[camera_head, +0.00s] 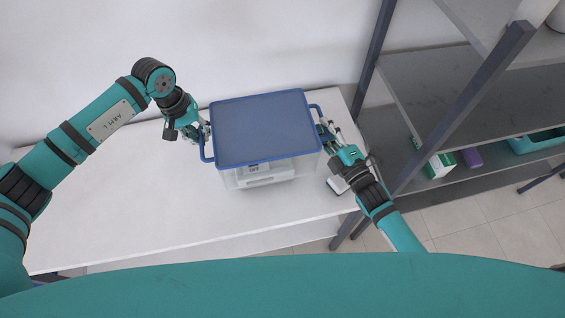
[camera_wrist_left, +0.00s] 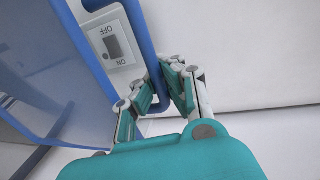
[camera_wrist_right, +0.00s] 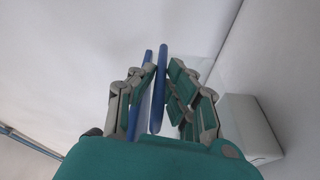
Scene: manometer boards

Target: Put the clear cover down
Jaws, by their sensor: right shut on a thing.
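The clear cover is a see-through box with a blue-rimmed top (camera_head: 262,128) and a blue handle at each side, over the white table. A white device (camera_head: 265,174) shows through its front wall. My left gripper (camera_head: 201,131) is at the left handle (camera_head: 205,152). In the left wrist view this handle (camera_wrist_left: 148,48) runs between the fingers (camera_wrist_left: 166,88); whether they grip it is unclear. My right gripper (camera_head: 326,130) is shut on the right handle (camera_wrist_right: 160,80), whose bar stands between its fingers (camera_wrist_right: 158,88). Whether the cover touches the table is unclear.
The white table (camera_head: 110,190) is clear on the left. A small white object (camera_head: 338,186) lies by my right gripper. A dark-posted shelf (camera_head: 455,90) stands close on the right, holding a green-and-white box (camera_head: 438,165) and a teal bin (camera_head: 537,141). A switch plate (camera_wrist_left: 112,46) shows beside the left handle.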

